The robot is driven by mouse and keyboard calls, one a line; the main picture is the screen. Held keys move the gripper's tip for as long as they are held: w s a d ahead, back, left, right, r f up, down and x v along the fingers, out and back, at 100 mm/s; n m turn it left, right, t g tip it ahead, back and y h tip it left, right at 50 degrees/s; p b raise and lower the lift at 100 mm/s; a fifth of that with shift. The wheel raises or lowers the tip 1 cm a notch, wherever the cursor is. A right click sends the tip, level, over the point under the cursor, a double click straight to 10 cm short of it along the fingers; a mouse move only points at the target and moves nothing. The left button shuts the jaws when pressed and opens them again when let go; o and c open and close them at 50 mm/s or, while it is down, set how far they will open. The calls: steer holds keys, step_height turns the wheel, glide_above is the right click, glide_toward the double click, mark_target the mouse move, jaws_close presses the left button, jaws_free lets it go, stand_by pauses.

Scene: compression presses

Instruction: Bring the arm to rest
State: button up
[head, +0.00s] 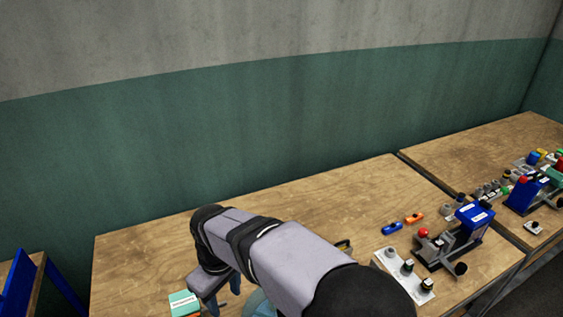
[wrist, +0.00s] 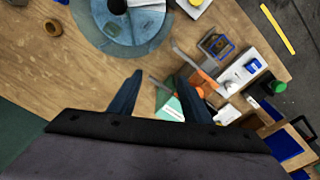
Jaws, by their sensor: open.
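My arm (head: 285,255) reaches over the wooden table in the head view, bent, its far end low over the table's left part. My gripper (wrist: 160,92) shows in the wrist view with its two dark fingers wide apart, nothing held between them. In the wrist view a teal and white item (wrist: 170,108) shows between and beyond the fingers; I see no contact.
A blue-grey round disc (wrist: 118,38) lies beyond the fingers, beside a brown ring (wrist: 53,27). Orange-and-grey tools (wrist: 203,77) lie near the right finger. A blue press with a red knob (head: 470,222) and a white tray (head: 389,266) stand to the right. The table's back left is clear.

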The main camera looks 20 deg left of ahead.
steer(key=w+d+m, duration=0.1)
steer(key=w+d, duration=0.1)
steer(key=d, duration=0.1)
steer(key=w+d+m, duration=0.1)
steer(key=w+d, duration=0.1)
steer(key=d, duration=0.2)
steer(key=w+d+m, duration=0.1)
steer(key=w+d, duration=0.1)
steer(key=d, duration=0.2)
steer(key=shift+d+m, duration=0.15)
steer(key=shift+m, duration=0.15)
steer(key=d+f+m+b, duration=0.15)
steer(key=d+m, duration=0.55)
steer(key=d, duration=1.4)
steer(key=s+d+f+m, duration=0.3)
steer(key=s+d+m, duration=0.1)
steer(key=s+d, duration=0.5)
step_height(320, 180, down, 16)
steer(key=b, duration=1.6)
steer(key=shift+w+d+h, duration=0.3)
steer(key=shift+w+d, duration=0.05)
steer(key=shift+w, duration=0.1)
